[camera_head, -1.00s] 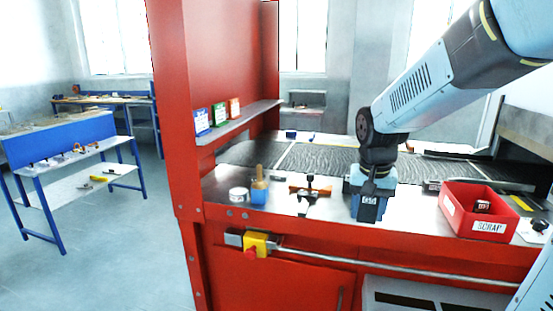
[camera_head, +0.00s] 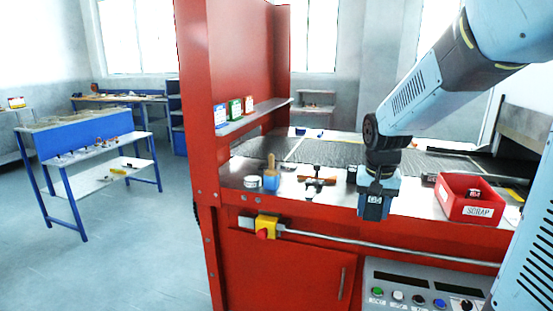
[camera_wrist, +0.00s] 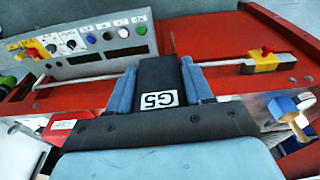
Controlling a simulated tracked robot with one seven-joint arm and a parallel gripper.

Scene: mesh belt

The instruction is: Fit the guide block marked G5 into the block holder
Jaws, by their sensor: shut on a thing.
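The guide block marked G5 (camera_wrist: 157,82) is a dark block with a white label. It sits between the two blue fingers of my gripper (camera_wrist: 163,80) in the wrist view, and the gripper is shut on it. In the head view my gripper (camera_head: 376,192) points down, holding the block (camera_head: 373,210) in front of the bench's front edge, clear of the top. I cannot pick out the block holder for sure. A small dark object (camera_head: 351,175) on the bench, just left of my gripper, is partly hidden.
The red scrap bin (camera_head: 462,208) stands on the bench at right. A rail (camera_head: 340,241) and yellow-red stop button (camera_head: 265,229) project from the front.

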